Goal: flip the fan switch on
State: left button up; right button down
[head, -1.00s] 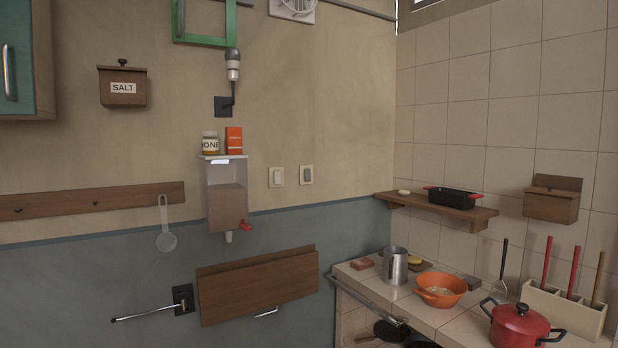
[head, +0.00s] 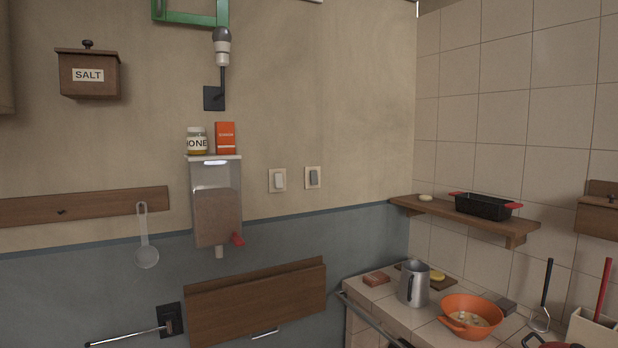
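Two wall switches are side by side on the beige wall, just above the blue-grey lower band. The left switch (head: 278,180) has a white rocker on a cream plate. The right switch (head: 314,177) has a grey rocker on a similar plate. I cannot tell from the picture which one is the fan switch. The fan itself is not clearly in this view; only a pale edge shows at the very top. Neither of my grippers is in view.
A dispenser (head: 217,205) with a jar (head: 197,140) and an orange box (head: 226,138) on top is left of the switches. A folded wooden wall panel (head: 255,300) is below. The tiled counter (head: 385,303) holds a metal mug (head: 413,284) and an orange bowl (head: 470,316).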

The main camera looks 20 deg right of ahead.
aim_at(314, 174)
jog(key=i+l+u, duration=0.15)
jog(key=i+l, duration=0.25)
jog(key=i+l+u, duration=0.15)
jog(key=i+l, duration=0.25)
jog(key=l, duration=0.15)
jog(key=i+l+u, duration=0.15)
jog(key=i+l, duration=0.2)
jog(key=l, duration=0.15)
